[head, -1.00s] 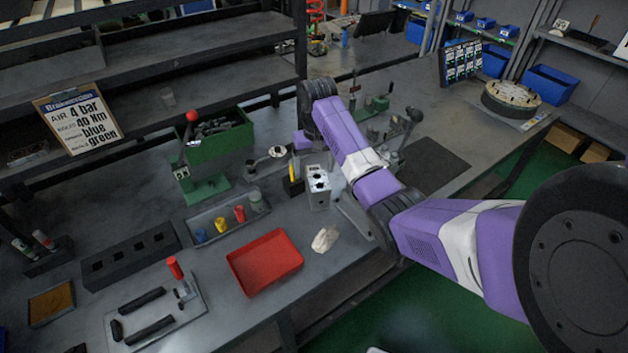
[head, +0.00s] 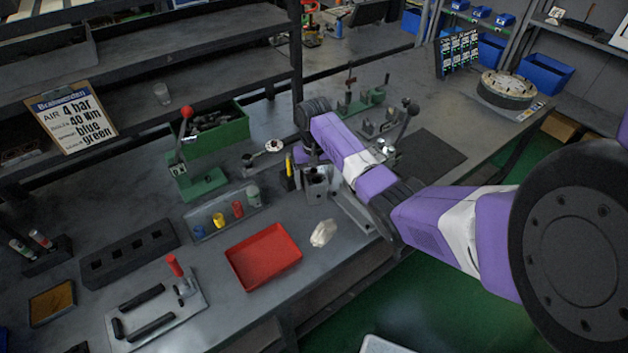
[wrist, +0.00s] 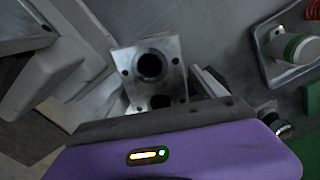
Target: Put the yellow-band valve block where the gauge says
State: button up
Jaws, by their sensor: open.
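A silver block with round bores (head: 317,187) stands on the bench beside the foot of a fixture. In the wrist view the block's top (wrist: 150,68) shows two dark bores and small corner holes; I see no yellow band on it. My gripper (head: 311,163) is open, low above the block, which it partly hides; whether it touches the block I cannot tell. The gripper's purple body (wrist: 180,155) covers the bottom of the wrist view. A small round dial-like part (head: 274,146) sits behind the block; its reading is too small to tell.
A grey tray (head: 205,238) holds blue, yellow, red and green-banded cylinders. A red tray (head: 264,258) and a crumpled white cloth (head: 323,233) lie in front. A green lever press (head: 196,180), a black slotted rack (head: 130,252) and a lettered sign (head: 73,121) are left.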

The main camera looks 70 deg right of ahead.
grip_shut()
jog(key=shift+d+r, duration=0.1)
jog(key=shift+r, duration=0.1)
